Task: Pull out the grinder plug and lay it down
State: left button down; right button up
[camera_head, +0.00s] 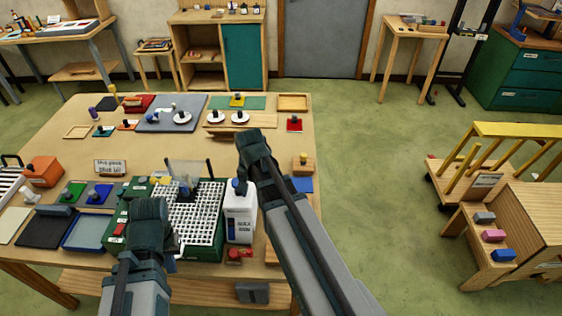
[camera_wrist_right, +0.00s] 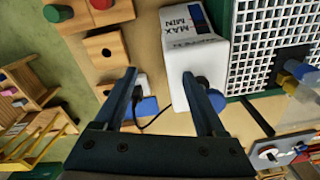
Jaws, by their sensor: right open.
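The grinder (camera_head: 196,215) is a green box with a white grid top, and it also shows in the right wrist view (camera_wrist_right: 275,35). A small white piece (camera_wrist_right: 141,84) with a thin dark cord (camera_wrist_right: 150,122) shows between my right fingers, beside a blue pad (camera_wrist_right: 148,106). It may be the plug or its socket; I cannot tell which. My right gripper (camera_wrist_right: 162,82) is open with nothing in its jaws; in the head view (camera_head: 254,160) it is above the table beside the white bottle. My left gripper (camera_head: 150,220) is over the grinder's front left; its fingertips are hidden.
A white bottle (camera_head: 240,215) with a dark cap stands against the grinder's right side, close to my right finger. A wooden block with a hole (camera_wrist_right: 107,47) lies nearby. The table's middle (camera_head: 150,145) is fairly clear.

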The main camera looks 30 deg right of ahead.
jog(key=w+d+m, duration=0.2)
jog(key=d+m, duration=0.4)
jog(key=m, duration=0.1)
jog(key=w+d+m, duration=0.3)
jog(key=d+m, duration=0.4)
jog(key=m, duration=0.1)
jog(key=shift+w+g, duration=0.25)
jog(key=shift+g, duration=0.05)
jog(key=shift+f, duration=0.2)
notch_tip(320, 180, down, 14)
jog(key=b, duration=1.4)
jog(key=shift+a+r, duration=0.1)
jog(key=shift+r, duration=0.1)
grip_shut()
